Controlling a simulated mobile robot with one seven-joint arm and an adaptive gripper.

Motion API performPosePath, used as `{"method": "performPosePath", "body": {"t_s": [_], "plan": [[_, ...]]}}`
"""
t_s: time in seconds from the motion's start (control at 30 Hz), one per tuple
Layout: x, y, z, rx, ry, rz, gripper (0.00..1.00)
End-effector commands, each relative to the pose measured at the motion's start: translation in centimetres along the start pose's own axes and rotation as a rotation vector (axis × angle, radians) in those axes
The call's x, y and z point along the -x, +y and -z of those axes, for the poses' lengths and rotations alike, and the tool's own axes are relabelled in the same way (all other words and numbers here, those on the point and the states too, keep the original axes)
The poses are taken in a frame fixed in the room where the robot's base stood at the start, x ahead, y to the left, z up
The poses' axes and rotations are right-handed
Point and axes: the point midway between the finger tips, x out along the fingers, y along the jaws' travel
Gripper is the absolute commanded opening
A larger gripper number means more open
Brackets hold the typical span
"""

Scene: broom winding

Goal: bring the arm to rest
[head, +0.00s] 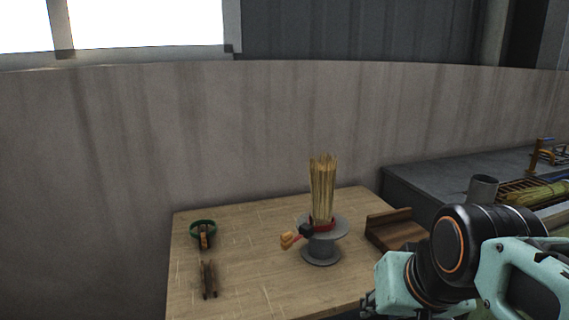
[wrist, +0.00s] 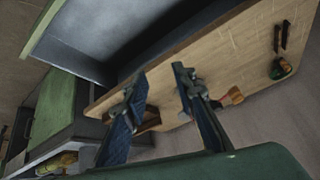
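My arm shows at the lower right of the head view, folded in front of the right end of the wooden table. My gripper (wrist: 158,77) shows in the wrist view with its two blue-padded fingers apart and nothing between them. In the head view, the gripper is mostly hidden behind my arm and cut by the frame. On the table (head: 245,270), an upright straw bundle (head: 322,190) stands on a grey spool-shaped stand (head: 321,247), with a red band at its base. A handle with an orange knob (head: 289,240) sticks out to the left. My gripper is apart from these.
A green ring-shaped item (head: 203,225) and a dark tool (head: 209,280) lie on the table's left part. A wooden tray (head: 393,231) sits at its right edge. A grey bench (head: 425,180) beyond holds a grey cup (head: 483,189) and a straw bundle (head: 538,195).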

Motion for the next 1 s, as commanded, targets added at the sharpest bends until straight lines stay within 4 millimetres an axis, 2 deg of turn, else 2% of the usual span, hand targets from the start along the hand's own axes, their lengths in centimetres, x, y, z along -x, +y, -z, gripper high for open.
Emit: {"method": "performPosePath", "body": {"t_s": [0.03, 0.13, 0.2, 0.37, 1.0], "plan": [[0.6, -0.7, -1.7, 0.041, -0.018, -0.008, 0.25], [1.2, -1.9, -5.2, 0.122, -0.068, -0.03, 0.25], [3.1, -2.0, -3.3, 0.112, -0.065, -0.023, 0.25], [5.8, -2.2, -1.6, 0.111, -0.065, -0.023, 0.25], [19.1, -3.3, 6.7, 0.109, -0.063, -0.022, 0.25]]}}
